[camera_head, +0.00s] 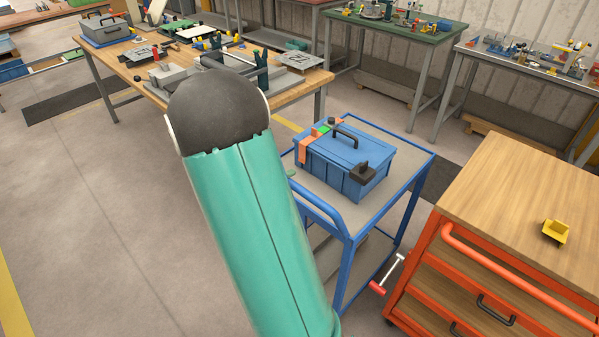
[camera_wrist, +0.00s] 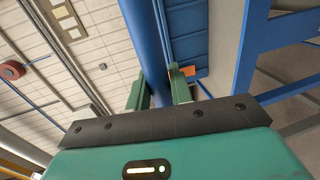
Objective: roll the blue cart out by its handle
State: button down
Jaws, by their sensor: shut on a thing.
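The blue cart (camera_head: 372,208) stands in the middle right of the head view, with a grey top shelf in a blue frame. Its blue tubular handle (camera_head: 322,207) is on the near left side, partly hidden behind my arm. In the wrist view the handle (camera_wrist: 146,45) runs as a thick blue bar between the two green fingers. My gripper (camera_wrist: 158,90) is shut on this bar. In the head view my arm hides most of the gripper. A blue toolbox (camera_head: 345,168) with a black top handle sits on the cart's top shelf.
An orange cabinet (camera_head: 470,265) with a wooden top stands close on the cart's right. A red-gripped lever (camera_head: 386,276) is low between them. A cluttered wooden workbench (camera_head: 130,62) is behind on the left. Open concrete floor (camera_head: 100,190) lies to the left.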

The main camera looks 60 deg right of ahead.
jog(key=f+v, duration=0.2)
jog(key=v, duration=1)
jog(key=shift+w+a, duration=0.15)
jog(key=shift+a, duration=0.3)
jog(key=shift+f, duration=0.1)
jog(key=c, duration=1.3)
grip_release()
jog(key=v, duration=1.3)
jog(key=shift+a, duration=0.4)
